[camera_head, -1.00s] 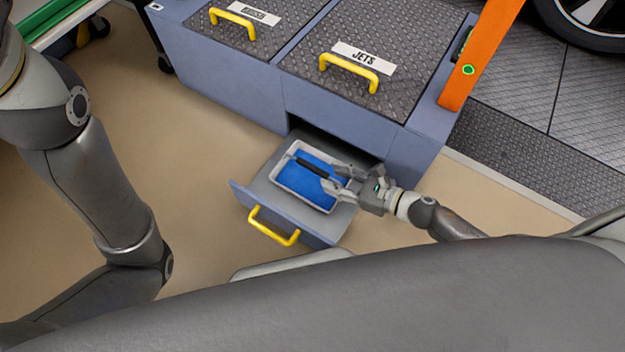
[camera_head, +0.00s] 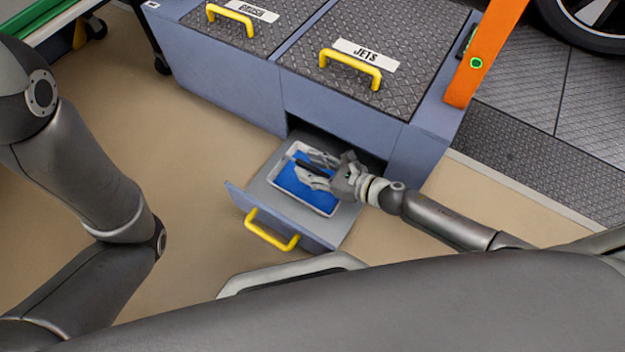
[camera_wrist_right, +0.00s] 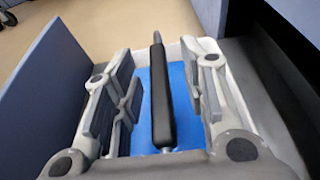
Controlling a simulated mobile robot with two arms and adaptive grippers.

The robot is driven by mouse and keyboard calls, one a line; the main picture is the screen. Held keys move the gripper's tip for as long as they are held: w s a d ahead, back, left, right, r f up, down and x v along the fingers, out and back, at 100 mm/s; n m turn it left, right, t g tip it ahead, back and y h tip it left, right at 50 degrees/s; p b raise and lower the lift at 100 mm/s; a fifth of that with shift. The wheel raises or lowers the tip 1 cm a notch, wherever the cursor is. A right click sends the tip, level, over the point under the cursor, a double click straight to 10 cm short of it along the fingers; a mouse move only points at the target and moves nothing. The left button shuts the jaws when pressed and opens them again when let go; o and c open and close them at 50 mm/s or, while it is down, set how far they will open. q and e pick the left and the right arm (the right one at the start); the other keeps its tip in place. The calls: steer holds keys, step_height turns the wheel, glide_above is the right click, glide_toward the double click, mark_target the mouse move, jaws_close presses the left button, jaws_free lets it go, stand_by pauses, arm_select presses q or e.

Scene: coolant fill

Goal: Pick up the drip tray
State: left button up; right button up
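The drip tray (camera_head: 285,184) is a white-rimmed tray with a blue inside and a black bar handle across it. It lies in the open drawer (camera_head: 262,185) of the blue-grey cabinet. My right gripper (camera_head: 312,166) is over the tray with its fingers spread. In the right wrist view the black handle (camera_wrist_right: 161,98) stands between the two open fingers of the gripper (camera_wrist_right: 160,105), with a gap on both sides. The blue floor of the tray (camera_wrist_right: 183,80) shows below. My left gripper is out of view; only my left arm shows at the left.
The drawer has a yellow handle (camera_head: 271,230) on its front. The cabinet (camera_head: 340,112) stands behind, with yellow-handled lids on top. An orange post (camera_head: 485,55) rises at its right end. Bare floor (camera_head: 205,150) lies left of the drawer.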

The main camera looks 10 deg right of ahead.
jaws_close()
steer(key=shift+r, duration=0.1)
stand_by(0.4)
